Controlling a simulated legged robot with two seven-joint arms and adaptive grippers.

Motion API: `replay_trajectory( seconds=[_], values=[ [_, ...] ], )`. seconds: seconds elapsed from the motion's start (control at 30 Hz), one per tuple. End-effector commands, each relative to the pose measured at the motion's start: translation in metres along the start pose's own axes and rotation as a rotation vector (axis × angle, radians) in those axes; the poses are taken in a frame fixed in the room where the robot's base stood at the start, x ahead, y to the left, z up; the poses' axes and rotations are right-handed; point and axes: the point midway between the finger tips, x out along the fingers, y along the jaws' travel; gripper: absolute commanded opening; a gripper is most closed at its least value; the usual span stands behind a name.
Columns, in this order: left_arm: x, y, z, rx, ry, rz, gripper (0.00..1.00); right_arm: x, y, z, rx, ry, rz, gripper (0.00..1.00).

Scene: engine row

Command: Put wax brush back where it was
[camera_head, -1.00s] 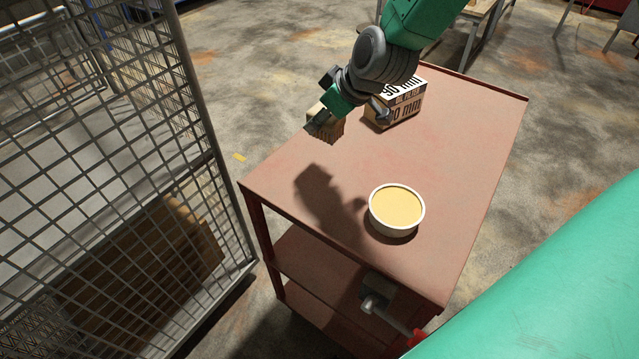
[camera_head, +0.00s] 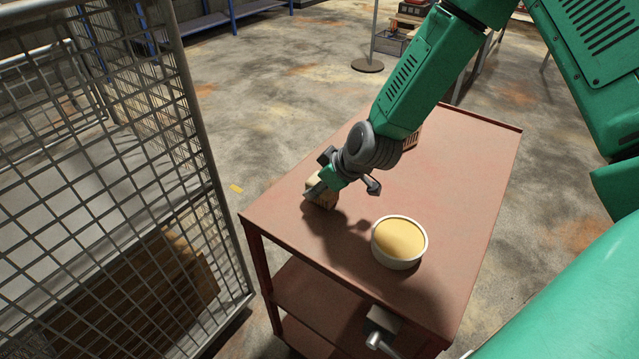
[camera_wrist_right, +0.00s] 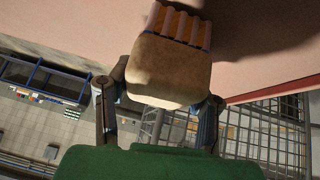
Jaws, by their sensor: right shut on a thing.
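My right gripper (camera_head: 322,186) reaches in from the upper right over the near-left part of the red-brown cart top (camera_head: 465,170). It is shut on the wax brush (camera_head: 321,193), a small pale block. In the right wrist view the brush (camera_wrist_right: 172,62) shows a tan body between the two fingers, with orange-brown ridges at its far end facing the cart top. The brush is low over the cart or on it; I cannot tell if it touches. My left gripper is not in view.
A white tub of yellow wax (camera_head: 399,241) stands on the cart, right of the brush. A wire mesh cage (camera_head: 110,180) stands left of the cart. The cart's right side is clear.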

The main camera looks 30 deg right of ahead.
Motion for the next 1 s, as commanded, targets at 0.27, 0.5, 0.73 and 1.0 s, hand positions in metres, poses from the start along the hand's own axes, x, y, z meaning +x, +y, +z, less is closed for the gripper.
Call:
replay_trajectory(
  seconds=[0.27,0.5,0.73,1.0],
  values=[
    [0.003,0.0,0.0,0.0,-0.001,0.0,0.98,0.004,0.006,0.007,0.008,0.003,-0.003,0.66],
    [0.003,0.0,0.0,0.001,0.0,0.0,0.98,0.004,0.004,0.005,0.006,0.001,-0.002,0.66],
    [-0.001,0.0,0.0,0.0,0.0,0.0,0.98,-0.008,0.001,-0.001,0.0,0.001,0.001,0.66],
    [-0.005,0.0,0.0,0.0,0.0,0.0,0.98,-0.064,0.005,0.001,0.004,0.006,-0.001,0.66]
  ],
)
